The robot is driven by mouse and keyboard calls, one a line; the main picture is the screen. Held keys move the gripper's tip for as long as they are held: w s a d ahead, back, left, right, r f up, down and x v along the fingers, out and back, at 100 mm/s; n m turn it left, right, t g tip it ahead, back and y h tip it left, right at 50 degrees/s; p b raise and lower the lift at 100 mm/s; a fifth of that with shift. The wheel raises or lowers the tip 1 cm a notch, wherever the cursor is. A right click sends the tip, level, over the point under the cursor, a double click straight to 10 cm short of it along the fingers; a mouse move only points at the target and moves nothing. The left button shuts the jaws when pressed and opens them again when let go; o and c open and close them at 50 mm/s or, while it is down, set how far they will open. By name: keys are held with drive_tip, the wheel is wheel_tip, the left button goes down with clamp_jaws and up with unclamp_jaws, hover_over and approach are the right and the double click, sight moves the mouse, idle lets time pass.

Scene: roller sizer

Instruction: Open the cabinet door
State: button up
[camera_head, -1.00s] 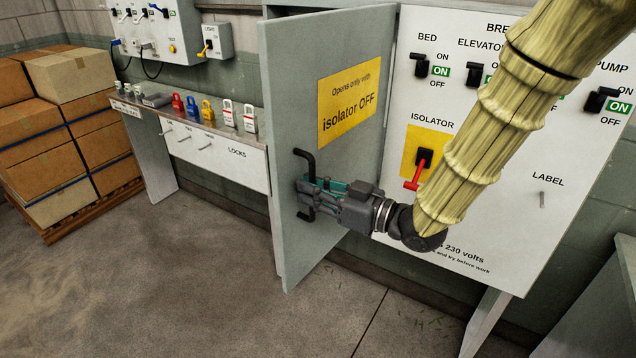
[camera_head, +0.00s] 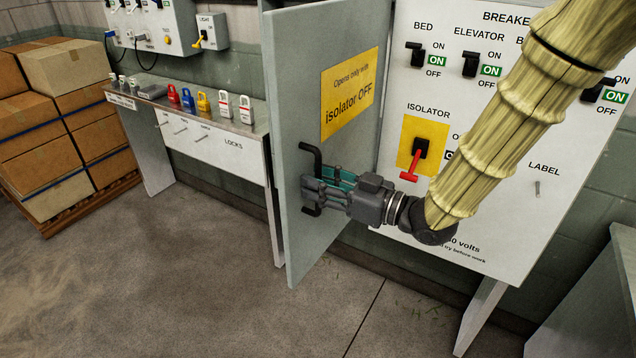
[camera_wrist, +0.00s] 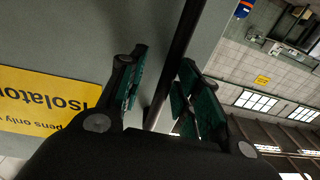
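The grey cabinet door (camera_head: 300,65) stands swung well out from the white panel (camera_head: 500,235). It bears a yellow sign reading "Opens only with isolator OFF" (camera_head: 349,94). A black bar handle (camera_head: 309,150) is on the door near its free edge. My gripper (camera_head: 318,188) is at the handle, its fingers reaching across it. In the wrist view, my gripper (camera_wrist: 163,80) has its teal-padded fingers spread on both sides of the dark handle (camera_wrist: 179,40), with a gap visible on the left. The red isolator lever (camera_head: 409,177) points down and left.
A bench with several coloured padlocks (camera_head: 203,102) stands left behind the door. Stacked boxes (camera_head: 65,130) are on a pallet at far left. A grey surface (camera_head: 590,300) stands at lower right. The concrete floor (camera_head: 180,270) left of the door is clear.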

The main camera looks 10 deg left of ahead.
drive_tip(key=shift+s+a+f, duration=0.1)
drive_tip(key=v, duration=1.2)
drive_tip(key=shift+f, duration=0.1)
drive_tip(key=s+d+f+m+h, duration=0.1)
drive_tip(key=d+f+m+h, duration=0.2)
drive_tip(key=f, duration=0.7)
drive_tip(key=s+d+f+m+h, duration=0.1)
drive_tip(key=d+f+m+h, duration=0.15)
drive_tip(key=f, duration=0.75)
drive_tip(key=d+f+m+h, duration=0.2)
drive_tip(key=f+m+h, duration=0.15)
drive_tip(key=f, duration=0.65)
drive_tip(key=s+d+f+m+g+h, duration=0.2)
drive_tip(key=s+d+f, duration=0.3)
drive_tip(key=s+f, duration=0.5)
drive_tip(key=s+d+f+m+g+h, duration=0.3)
drive_tip(key=s+f, duration=0.6)
drive_tip(key=s, duration=0.6)
drive_tip(key=d+g+h, duration=0.1)
drive_tip(key=d+h, duration=0.1)
drive_tip(key=d, duration=0.1)
drive_tip(key=shift+s+f+g+h, duration=0.3)
drive_tip(key=shift+s+f+g, duration=0.05)
drive_tip(key=shift+f+g, duration=0.05)
drive_tip(key=shift+d, duration=0.1)
